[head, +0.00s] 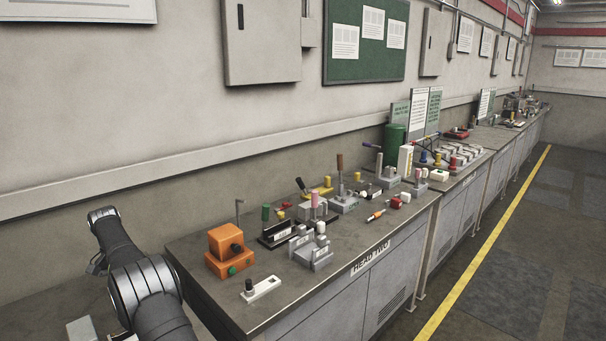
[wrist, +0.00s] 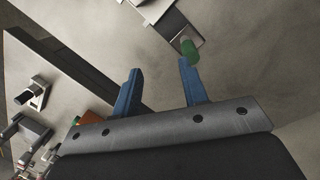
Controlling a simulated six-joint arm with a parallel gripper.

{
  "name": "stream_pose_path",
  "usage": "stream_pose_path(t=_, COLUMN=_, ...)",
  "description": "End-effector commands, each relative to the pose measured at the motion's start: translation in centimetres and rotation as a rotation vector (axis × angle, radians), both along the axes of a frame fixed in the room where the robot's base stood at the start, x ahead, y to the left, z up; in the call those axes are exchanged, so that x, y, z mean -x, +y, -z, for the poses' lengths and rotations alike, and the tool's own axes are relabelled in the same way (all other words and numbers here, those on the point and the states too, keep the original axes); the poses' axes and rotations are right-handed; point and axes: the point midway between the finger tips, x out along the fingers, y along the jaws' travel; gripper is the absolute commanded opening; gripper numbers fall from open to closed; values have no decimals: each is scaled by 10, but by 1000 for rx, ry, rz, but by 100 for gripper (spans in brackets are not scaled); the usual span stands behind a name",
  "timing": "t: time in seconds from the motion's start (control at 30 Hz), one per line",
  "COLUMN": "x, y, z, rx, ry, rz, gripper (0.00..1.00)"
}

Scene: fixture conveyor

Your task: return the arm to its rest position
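My gripper (wrist: 160,82) shows in the wrist view with its two blue fingers spread apart and nothing between them. In the head view my arm's dark and silver links stand at the lower left, beside the near end of the workbench (head: 220,296); the fingers cannot be made out there. In the wrist view a green cylinder (wrist: 189,48) on a pale and dark piece appears just beyond the right fingertip. I cannot tell how far from the finger it is.
An orange box (head: 229,248) and a white plate with a black knob (head: 262,288) sit on the bench's near end. Several fixtures and a green canister (head: 394,142) stand farther along. A wall (head: 120,110) runs behind. The floor (head: 500,270) at right is clear.

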Motion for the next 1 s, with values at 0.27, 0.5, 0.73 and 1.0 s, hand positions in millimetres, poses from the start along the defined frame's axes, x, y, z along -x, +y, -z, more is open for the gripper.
stream_pose_path(t=0.27, x=-10, y=-44, z=-28, rx=-1, ry=-2, rz=4, gripper=40)
stream_pose_path(t=0.5, x=-20, y=-84, z=-52, rx=-1, ry=-2, rz=3, gripper=40)
stream_pose_path(t=0.73, x=-9, y=-41, z=-24, rx=1, ry=1, rz=-2, gripper=40)
stream_pose_path(t=1.0, x=0, y=-1, z=1, rx=0, ry=0, rz=-1, gripper=40)
